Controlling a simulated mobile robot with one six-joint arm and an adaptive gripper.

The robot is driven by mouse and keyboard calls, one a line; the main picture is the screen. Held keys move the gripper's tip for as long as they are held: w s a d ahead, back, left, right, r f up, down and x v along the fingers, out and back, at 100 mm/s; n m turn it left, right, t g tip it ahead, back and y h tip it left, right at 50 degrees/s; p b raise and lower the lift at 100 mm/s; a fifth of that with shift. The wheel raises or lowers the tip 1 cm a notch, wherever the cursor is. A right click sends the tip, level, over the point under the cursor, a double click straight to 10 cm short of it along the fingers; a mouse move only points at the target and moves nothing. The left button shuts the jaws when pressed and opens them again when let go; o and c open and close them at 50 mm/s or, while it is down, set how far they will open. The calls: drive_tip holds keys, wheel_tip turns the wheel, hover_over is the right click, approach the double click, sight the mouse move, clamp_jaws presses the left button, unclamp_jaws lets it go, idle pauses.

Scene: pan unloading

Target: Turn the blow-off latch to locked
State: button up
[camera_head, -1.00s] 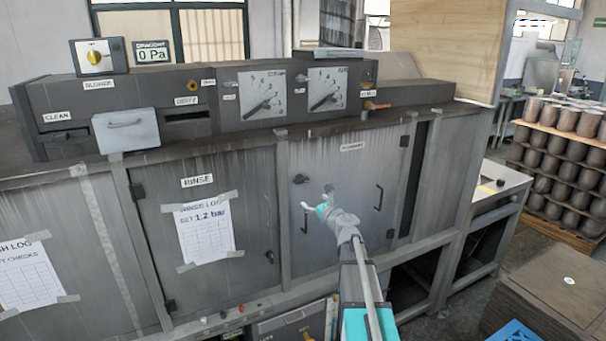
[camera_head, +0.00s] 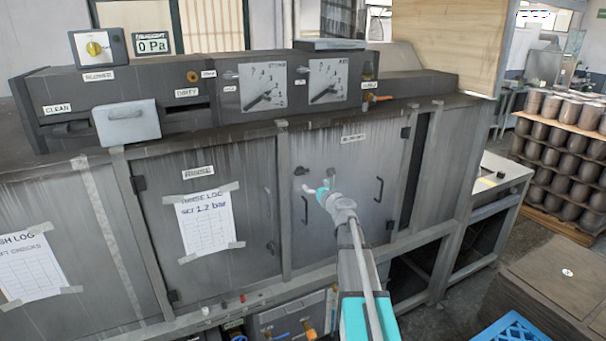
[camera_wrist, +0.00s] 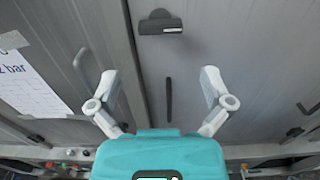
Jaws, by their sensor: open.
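The blow-off latch (camera_head: 301,171) is a small dark knob-like handle at the upper left of the grey door (camera_head: 345,165) with a white label whose text is too blurred to read. In the wrist view the latch (camera_wrist: 160,24) is a dark block with a bar lying roughly crosswise, at the top centre. My gripper (camera_head: 320,182) is in front of this door, just below and right of the latch in the head view. In the wrist view my gripper (camera_wrist: 158,82) has its pale fingers spread wide, with nothing between them but the door, and the latch lies beyond the fingertips.
The rinse door (camera_head: 215,255) with a paper log is to the left. A control panel (camera_head: 250,92) with gauges runs above. Stacked pans (camera_head: 560,150) stand at the right.

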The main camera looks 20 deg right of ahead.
sight(304, 173)
drive_tip(key=w, duration=1)
drive_tip(key=shift+w+a, duration=0.2)
drive_tip(key=shift+w, duration=0.05)
drive_tip(key=c, duration=0.9)
drive_tip(key=shift+o, duration=0.2)
